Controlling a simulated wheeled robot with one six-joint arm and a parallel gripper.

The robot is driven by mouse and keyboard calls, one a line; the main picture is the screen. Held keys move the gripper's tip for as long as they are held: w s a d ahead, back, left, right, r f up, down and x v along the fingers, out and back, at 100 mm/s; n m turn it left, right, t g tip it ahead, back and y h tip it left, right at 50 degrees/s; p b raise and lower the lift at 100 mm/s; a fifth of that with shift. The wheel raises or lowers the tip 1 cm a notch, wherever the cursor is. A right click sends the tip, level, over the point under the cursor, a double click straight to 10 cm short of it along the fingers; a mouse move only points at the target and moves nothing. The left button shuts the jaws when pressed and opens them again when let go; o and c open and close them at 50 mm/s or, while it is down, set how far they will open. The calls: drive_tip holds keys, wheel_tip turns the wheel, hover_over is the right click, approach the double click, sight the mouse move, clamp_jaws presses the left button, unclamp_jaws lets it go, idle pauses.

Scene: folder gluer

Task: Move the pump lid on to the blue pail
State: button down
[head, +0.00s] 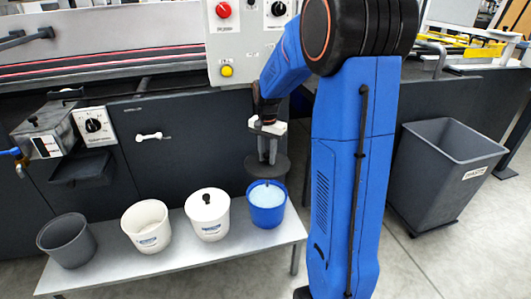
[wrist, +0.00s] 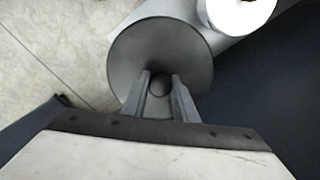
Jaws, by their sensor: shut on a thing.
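My gripper (head: 268,158) points down and is shut on the knob of the pump lid (head: 267,169), a flat dark grey disc. In the wrist view the two fingers (wrist: 160,82) pinch the round knob, and the lid (wrist: 160,40) lies broad beyond them. The blue pail (head: 267,213) stands at the right end of the bench with pale blue contents showing. The lid is held above its mouth, apart from the rim, with a short thin stem below it. The lid hides the pail in the wrist view.
On the bench (head: 190,262), left of the blue pail, stand a white pail (head: 209,222) with a black-knobbed white lid, an open white pail (head: 147,232) and an empty grey pail (head: 66,245). The machine's dark panel (head: 180,180) rises behind. A grey bin (head: 445,185) stands right.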

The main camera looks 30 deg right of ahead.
sight(267, 184)
drive_tip(key=shift+f, duration=7.4)
drive_tip(key=c, duration=1.3)
unclamp_jaws()
drive_tip(key=shift+c, duration=0.2)
drive_tip(key=shift+r, duration=0.1)
wheel_tip(267, 184, up, 17)
drive_tip(key=shift+r, duration=0.1)
